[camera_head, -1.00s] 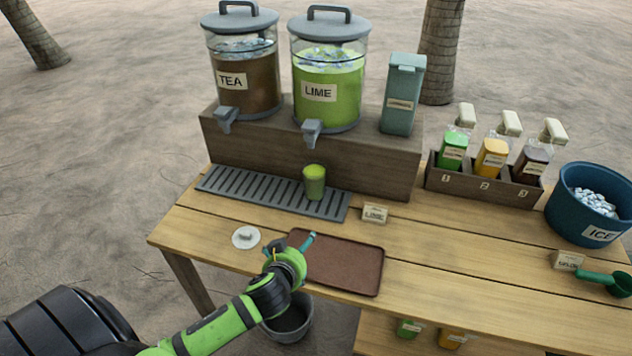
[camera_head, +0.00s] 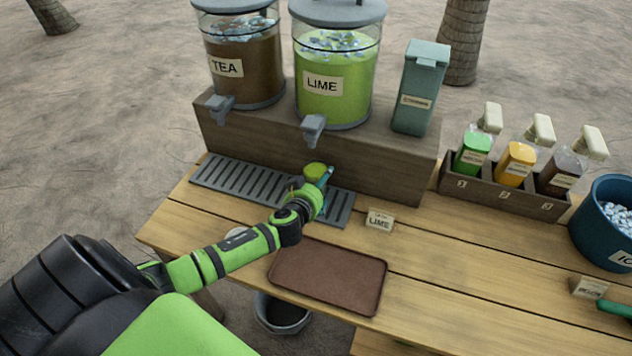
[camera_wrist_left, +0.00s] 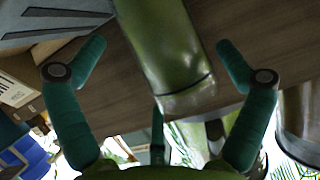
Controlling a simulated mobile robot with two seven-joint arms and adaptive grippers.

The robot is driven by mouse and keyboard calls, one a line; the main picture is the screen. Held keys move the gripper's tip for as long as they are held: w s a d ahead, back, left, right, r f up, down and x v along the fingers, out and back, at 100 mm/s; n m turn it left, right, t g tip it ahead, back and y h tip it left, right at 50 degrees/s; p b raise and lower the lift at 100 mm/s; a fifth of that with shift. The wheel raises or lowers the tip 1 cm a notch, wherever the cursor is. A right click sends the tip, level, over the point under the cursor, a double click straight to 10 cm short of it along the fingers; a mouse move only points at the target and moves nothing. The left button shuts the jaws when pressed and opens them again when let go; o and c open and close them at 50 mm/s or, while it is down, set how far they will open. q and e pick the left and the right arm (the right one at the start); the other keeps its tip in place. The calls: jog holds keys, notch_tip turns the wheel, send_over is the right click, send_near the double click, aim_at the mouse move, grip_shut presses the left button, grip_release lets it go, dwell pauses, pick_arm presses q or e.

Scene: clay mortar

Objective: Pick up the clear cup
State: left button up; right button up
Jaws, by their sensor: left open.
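The clear cup (camera_head: 315,170) holds green drink and stands on the slatted drip tray (camera_head: 240,189), below the lime dispenser's tap. In the head view my left gripper (camera_head: 318,187) is at the cup and hides most of it; only its top shows clearly. In the left wrist view the cup (camera_wrist_left: 168,50) fills the upper middle. The fingers of my left gripper (camera_wrist_left: 160,68) are spread wide on either side of it, with visible gaps, so the gripper is open and empty. My right gripper is not in view.
The lime dispenser (camera_head: 335,85) and tea dispenser (camera_head: 240,70) stand on a wooden riser (camera_head: 385,165) behind the cup. A small lime card (camera_head: 380,221) stands to the right. An empty brown tray (camera_head: 328,276) lies in front. Bottles (camera_head: 515,165) stand farther right.

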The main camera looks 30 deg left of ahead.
pick_arm(q)
jog(key=x, duration=0.3)
jog(key=shift+d, duration=0.1)
jog(key=shift+f, duration=0.15)
jog(key=c, duration=1.4)
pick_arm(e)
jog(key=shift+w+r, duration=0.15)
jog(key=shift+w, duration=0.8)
